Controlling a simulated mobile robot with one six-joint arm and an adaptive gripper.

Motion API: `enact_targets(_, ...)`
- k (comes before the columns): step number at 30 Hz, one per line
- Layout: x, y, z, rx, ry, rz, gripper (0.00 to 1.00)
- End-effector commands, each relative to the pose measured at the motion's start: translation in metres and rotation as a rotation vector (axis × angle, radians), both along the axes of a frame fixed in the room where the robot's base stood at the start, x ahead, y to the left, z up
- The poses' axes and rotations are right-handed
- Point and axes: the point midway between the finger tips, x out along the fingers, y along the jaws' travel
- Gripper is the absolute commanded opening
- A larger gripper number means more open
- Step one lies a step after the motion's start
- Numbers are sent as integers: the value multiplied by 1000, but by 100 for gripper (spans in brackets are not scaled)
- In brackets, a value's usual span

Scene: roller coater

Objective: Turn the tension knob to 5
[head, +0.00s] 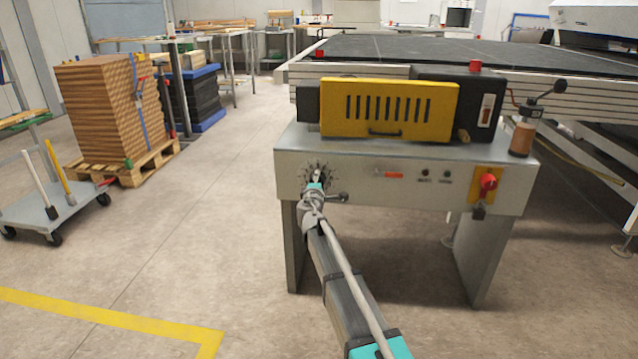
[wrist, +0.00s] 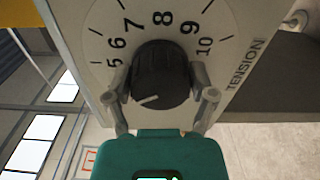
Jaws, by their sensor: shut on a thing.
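The black tension knob (wrist: 160,72) sits on a pale dial face with 5, 6, 7, 8, 9 and 10 visible around it and "TENSION" printed at the right. A white line on the knob lies at its lower left, on the side of the 5; I cannot tell which value it marks. My gripper (wrist: 162,92) is shut on the knob, one grey finger on each side. In the head view my gripper (head: 315,187) reaches the left front of the roller coater (head: 400,180). There it covers the knob and part of the dial.
A red switch on a yellow plate (head: 487,184) is at the panel's right. The floor in front is clear; a trolley (head: 55,200) stands left.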

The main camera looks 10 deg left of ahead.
Motion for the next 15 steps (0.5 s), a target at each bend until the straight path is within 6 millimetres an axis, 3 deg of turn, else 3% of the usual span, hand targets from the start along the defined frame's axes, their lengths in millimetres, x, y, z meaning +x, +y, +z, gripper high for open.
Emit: enact_targets(15,1,-1,-2,435,-15,-2,25)
